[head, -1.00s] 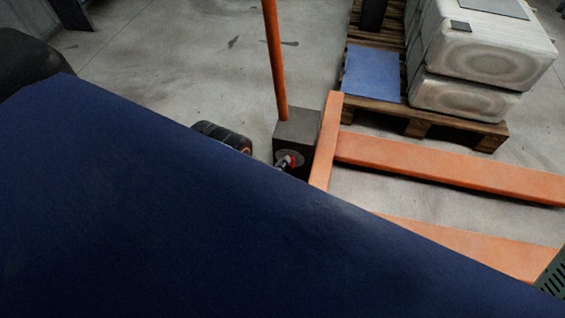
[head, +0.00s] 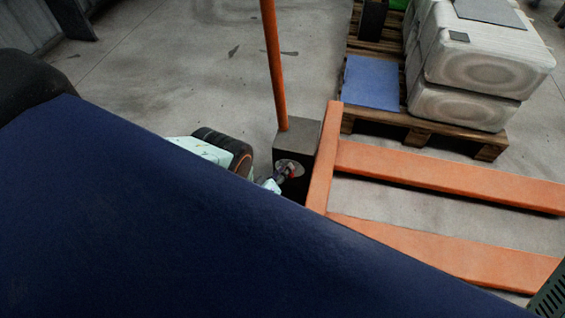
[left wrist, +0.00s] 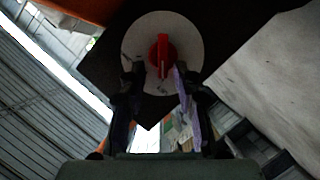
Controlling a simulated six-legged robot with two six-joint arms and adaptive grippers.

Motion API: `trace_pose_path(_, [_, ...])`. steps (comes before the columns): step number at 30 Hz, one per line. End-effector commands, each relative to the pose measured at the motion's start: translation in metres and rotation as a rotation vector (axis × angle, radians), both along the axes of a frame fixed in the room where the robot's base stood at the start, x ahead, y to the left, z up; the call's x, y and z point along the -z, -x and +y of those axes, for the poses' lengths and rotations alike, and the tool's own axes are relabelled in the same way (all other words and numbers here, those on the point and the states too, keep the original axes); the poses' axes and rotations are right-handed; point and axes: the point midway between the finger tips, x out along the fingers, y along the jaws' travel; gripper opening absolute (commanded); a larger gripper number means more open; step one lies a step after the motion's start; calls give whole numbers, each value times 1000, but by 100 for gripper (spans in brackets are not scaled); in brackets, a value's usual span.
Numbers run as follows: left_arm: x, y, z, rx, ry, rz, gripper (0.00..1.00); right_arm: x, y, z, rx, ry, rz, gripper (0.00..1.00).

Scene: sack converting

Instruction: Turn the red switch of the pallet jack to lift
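The orange pallet jack (head: 321,170) has a dark box (head: 294,145) at the foot of its handle (head: 272,60). The red switch (head: 292,172) sits on a round pale plate on that box. In the left wrist view the red switch (left wrist: 162,55) is an upright knob on a white disc (left wrist: 190,40). My left gripper (head: 277,183) is at the switch, its fingers partly hidden in the head view. In the left wrist view its two fingers (left wrist: 158,70) are apart, one on each side of the knob's lower part. Contact cannot be told. My right gripper is not in view.
A wooden pallet (head: 420,129) with stacked whitish sacks (head: 485,62) and a blue sheet (head: 371,83) stands beyond the orange forks (head: 450,177). A green slotted object (head: 550,295) is at the lower right edge. Bare concrete floor (head: 170,70) lies left of the handle.

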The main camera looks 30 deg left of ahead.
Motion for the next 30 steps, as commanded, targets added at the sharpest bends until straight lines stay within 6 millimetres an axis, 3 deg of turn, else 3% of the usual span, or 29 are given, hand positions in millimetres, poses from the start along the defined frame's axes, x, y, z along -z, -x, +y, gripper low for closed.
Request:
trace_pose_path(21, [-78,-2,1,-3,0,-5,32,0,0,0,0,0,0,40])
trace_pose_path(30, [-97,-1,1,-2,0,-5,32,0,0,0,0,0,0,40])
